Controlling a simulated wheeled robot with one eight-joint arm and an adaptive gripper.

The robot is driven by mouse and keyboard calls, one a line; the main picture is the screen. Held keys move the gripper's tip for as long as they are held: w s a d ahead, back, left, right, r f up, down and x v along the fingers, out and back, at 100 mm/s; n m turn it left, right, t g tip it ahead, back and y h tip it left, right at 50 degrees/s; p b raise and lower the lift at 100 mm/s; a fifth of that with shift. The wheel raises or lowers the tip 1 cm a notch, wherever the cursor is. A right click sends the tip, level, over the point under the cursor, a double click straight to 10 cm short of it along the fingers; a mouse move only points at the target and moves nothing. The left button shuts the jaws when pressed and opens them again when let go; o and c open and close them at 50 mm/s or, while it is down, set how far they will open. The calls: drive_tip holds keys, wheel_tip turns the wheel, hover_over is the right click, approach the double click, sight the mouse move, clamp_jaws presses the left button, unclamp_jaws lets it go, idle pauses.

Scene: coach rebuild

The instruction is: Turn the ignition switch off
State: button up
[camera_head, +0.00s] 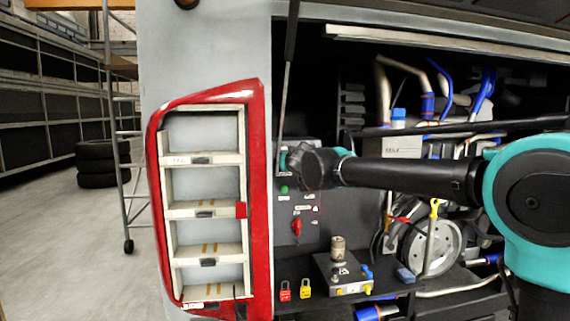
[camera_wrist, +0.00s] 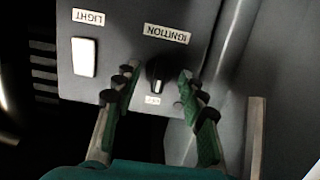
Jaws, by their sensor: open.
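The ignition switch (camera_wrist: 156,72) is a dark rotary knob with a light pointer mark on a grey panel (camera_wrist: 128,22), under an upside-down IGNITION label (camera_wrist: 167,35). A small label (camera_wrist: 153,99) below the knob is too small to read surely. My gripper (camera_wrist: 157,86) is open, with one green-padded finger on each side of the knob. I cannot tell whether either finger touches it. In the head view my gripper (camera_head: 291,161) is at the upper part of the dark control panel, and the ignition switch is hidden there.
A white LIGHT rocker switch (camera_wrist: 84,57) is left of the fingers in the wrist view. Below my gripper are a green button (camera_head: 284,189) and a red rotary switch (camera_head: 297,227). A red-framed open door (camera_head: 259,190) stands left. Hoses and pipes fill the bay behind my arm.

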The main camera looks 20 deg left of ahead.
drive_tip(key=f+v, duration=0.1)
drive_tip(key=v, duration=0.6)
drive_tip(key=shift+s+d+f, duration=0.2)
drive_tip(key=shift+s+d, duration=0.05)
drive_tip(key=shift+s, duration=0.15)
drive_tip(key=v, duration=1.2)
drive_tip(key=w+d+f+m+g+h, duration=0.2)
drive_tip(key=d+f+h, duration=0.2)
drive_tip(key=d+f, duration=1)
drive_tip(key=w+d+f+m+g+h, duration=0.1)
drive_tip(key=w+d+f+m+h, duration=0.3)
drive_tip(key=d+f, duration=0.9)
drive_tip(key=s+d+f+g, duration=0.6)
drive_tip(key=s+d+f, duration=1)
drive_tip(key=s+f, duration=0.3)
drive_tip(key=shift+s+f, duration=0.4)
drive_tip(key=shift+s, duration=0.3)
drive_tip(key=shift+c, duration=0.3)
